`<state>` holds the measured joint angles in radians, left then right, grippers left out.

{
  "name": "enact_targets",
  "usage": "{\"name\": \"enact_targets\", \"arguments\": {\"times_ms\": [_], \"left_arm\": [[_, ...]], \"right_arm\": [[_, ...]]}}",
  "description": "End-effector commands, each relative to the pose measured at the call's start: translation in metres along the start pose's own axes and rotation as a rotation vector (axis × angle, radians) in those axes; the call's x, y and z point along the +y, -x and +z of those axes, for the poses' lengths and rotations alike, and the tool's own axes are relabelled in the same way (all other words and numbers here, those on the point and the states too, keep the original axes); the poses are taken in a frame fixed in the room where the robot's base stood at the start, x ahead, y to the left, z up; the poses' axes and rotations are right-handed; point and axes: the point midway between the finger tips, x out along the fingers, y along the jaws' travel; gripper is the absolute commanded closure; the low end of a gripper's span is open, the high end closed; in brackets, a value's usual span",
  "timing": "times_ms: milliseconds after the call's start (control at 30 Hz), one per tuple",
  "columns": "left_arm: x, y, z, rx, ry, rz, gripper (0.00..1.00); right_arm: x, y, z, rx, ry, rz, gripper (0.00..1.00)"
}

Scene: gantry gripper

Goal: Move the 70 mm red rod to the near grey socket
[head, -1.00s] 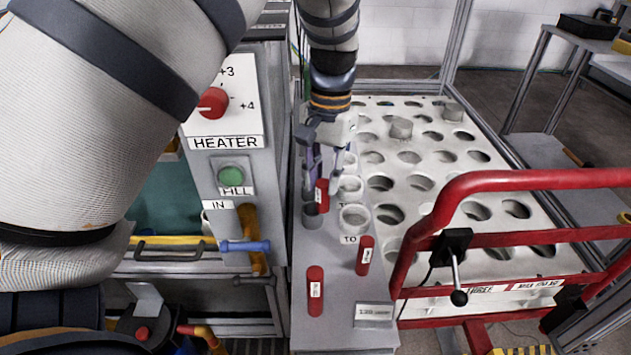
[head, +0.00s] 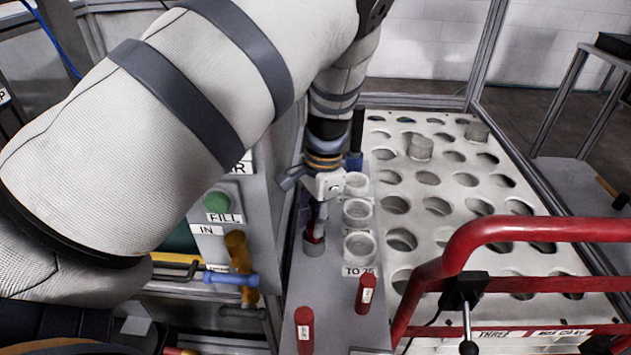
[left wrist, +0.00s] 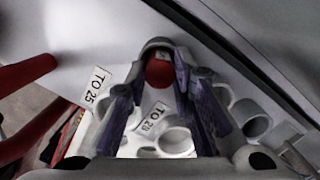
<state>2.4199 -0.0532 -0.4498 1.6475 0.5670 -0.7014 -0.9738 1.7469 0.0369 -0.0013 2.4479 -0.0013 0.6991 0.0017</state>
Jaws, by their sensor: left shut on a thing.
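My left gripper (head: 317,222) is shut on a red rod (head: 314,235) and points down at the bench. The rod is upright, and its lower end appears to be inside the mouth of the near grey socket (head: 314,248); how deep it sits is hidden. In the left wrist view the round red end of the rod (left wrist: 160,72) shows between the purple fingers. Two other red rods with white labels, one at the front (head: 304,328) and one further right (head: 366,293), stand nearer the bench's front. My right gripper is not in view.
A row of white ring sockets (head: 360,248) stands just right of the grey socket, with a "TO 25" label. A dark blue-black upright piece (head: 356,145) stands behind them. A red rail (head: 540,230) is at right.

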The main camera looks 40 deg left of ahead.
Motion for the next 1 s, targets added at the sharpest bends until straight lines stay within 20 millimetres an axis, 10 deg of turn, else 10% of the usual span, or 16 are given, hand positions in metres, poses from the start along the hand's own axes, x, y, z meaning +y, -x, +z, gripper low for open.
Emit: {"name": "enact_targets", "arguments": {"times_ms": [200,233,300,667,1000], "left_arm": [[0.0,-0.003,-0.001,0.001,0.001,0.001,1.0],[0.0,-0.002,-0.001,0.001,0.001,0.001,0.71],[0.0,-0.002,-0.001,0.001,0.001,0.001,0.58],[0.0,0.007,-0.001,0.005,0.001,-0.002,0.58],[0.0,0.096,-0.001,0.008,0.0,-0.002,0.58]], "right_arm": [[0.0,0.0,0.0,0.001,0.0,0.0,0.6],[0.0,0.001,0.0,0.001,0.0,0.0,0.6],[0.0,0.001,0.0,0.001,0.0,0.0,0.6],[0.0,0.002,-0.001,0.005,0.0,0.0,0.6],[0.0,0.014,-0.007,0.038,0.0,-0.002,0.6]]}}
